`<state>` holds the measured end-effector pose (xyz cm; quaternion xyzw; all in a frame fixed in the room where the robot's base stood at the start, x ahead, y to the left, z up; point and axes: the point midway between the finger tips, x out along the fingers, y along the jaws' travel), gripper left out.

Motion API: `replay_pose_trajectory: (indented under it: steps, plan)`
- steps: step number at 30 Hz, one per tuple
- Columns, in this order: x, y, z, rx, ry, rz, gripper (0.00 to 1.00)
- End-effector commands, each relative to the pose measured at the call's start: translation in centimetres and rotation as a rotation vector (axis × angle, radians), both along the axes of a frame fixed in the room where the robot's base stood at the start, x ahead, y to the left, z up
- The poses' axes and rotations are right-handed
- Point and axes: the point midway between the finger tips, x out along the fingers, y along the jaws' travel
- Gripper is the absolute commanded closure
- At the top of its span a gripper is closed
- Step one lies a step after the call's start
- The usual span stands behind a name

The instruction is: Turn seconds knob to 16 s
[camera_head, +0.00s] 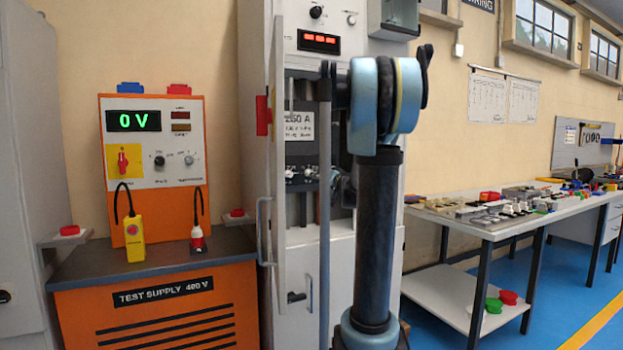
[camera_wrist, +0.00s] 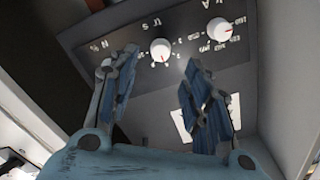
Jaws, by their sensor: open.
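In the wrist view, a round white knob with a red mark (camera_wrist: 160,50) sits on a grey panel, ringed by printed figures. Lettering beside it seems to include an "s", but the figures are too small and tilted to read a setting. My gripper (camera_wrist: 160,58) is open, with one finger on each side of this knob's place in the picture. I see no clear contact and cannot tell the gap in depth. In the head view my arm hides most of the gripper and part of the cabinet front.
A second white knob (camera_wrist: 218,28) is up and to the right on the same panel, its lettering like "kA". In the head view, an open cabinet door (camera_head: 280,200) stands left of my arm. An orange test supply (camera_head: 155,165) reads 0 V. A cluttered workbench (camera_head: 480,232) is at the right.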

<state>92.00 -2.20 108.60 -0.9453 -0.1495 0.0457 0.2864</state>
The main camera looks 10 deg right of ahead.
Motion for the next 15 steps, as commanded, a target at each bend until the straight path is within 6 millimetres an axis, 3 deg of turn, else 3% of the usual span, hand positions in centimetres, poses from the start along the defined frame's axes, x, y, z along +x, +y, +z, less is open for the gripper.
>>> replay_pose_trajectory:
  steps: [9,15]
  plan:
    - [4.8,1.6,0.0,0.0,0.0,0.002,0.55]
    - [7.0,2.4,0.0,0.0,0.0,0.001,0.55]
